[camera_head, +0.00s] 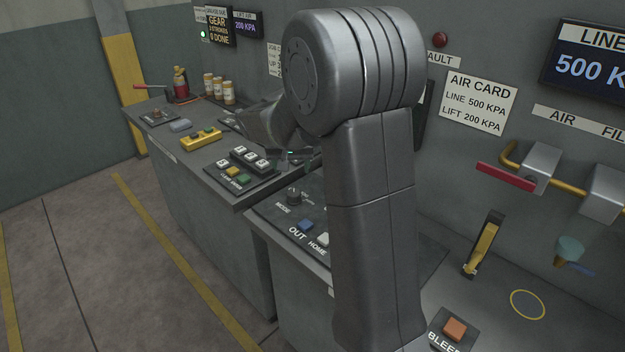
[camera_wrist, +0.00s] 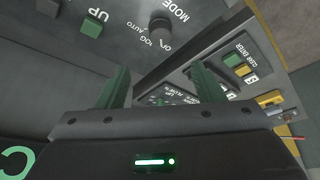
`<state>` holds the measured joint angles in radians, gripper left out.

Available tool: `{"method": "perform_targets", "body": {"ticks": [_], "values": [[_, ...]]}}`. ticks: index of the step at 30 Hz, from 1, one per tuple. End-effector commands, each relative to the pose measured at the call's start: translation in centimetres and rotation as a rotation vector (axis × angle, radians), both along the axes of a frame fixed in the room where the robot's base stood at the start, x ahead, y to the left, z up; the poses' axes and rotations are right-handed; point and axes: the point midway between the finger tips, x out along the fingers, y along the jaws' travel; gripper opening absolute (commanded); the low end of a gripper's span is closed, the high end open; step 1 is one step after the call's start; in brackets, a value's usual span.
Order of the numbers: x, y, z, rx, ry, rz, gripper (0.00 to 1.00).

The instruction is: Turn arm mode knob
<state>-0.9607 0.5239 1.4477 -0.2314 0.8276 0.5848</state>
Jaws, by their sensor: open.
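A dark round knob (camera_head: 294,195) stands on the nearer bench's control panel, beside the word MODE. The same knob shows in the wrist view (camera_wrist: 160,29), upside down, with OFF, JOG and AUTO marks next to it. My gripper (camera_wrist: 161,85) is open, its two green fingers apart with nothing between them. In the wrist view the knob lies beyond the fingertips, roughly between them and apart from them. In the head view my gripper's body is above and behind the knob, and its fingertips are hard to make out.
A blue OUT button (camera_head: 306,225) and a white HOME button (camera_head: 322,239) sit close to the knob. A green UP button (camera_wrist: 92,29) is left of it in the wrist view. A keypad (camera_head: 242,168) stands on the neighbouring bench. My arm hides part of the panel.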

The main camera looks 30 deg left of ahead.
Motion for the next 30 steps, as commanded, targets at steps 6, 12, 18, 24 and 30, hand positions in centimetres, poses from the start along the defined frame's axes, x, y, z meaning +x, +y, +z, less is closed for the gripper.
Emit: {"method": "perform_targets", "body": {"ticks": [6, 12, 18, 24, 30], "values": [[0.7, 0.5, -2.1, -0.003, 0.002, 0.001, 0.61], [1.9, 1.1, -5.5, -0.005, 0.003, -0.001, 0.61], [3.1, 1.8, -8.7, -0.003, 0.002, 0.0, 0.61], [4.0, 2.3, -11.2, -0.002, 0.001, 0.0, 0.61], [4.5, 2.5, -12.5, -0.002, 0.0, 0.001, 0.61]]}}
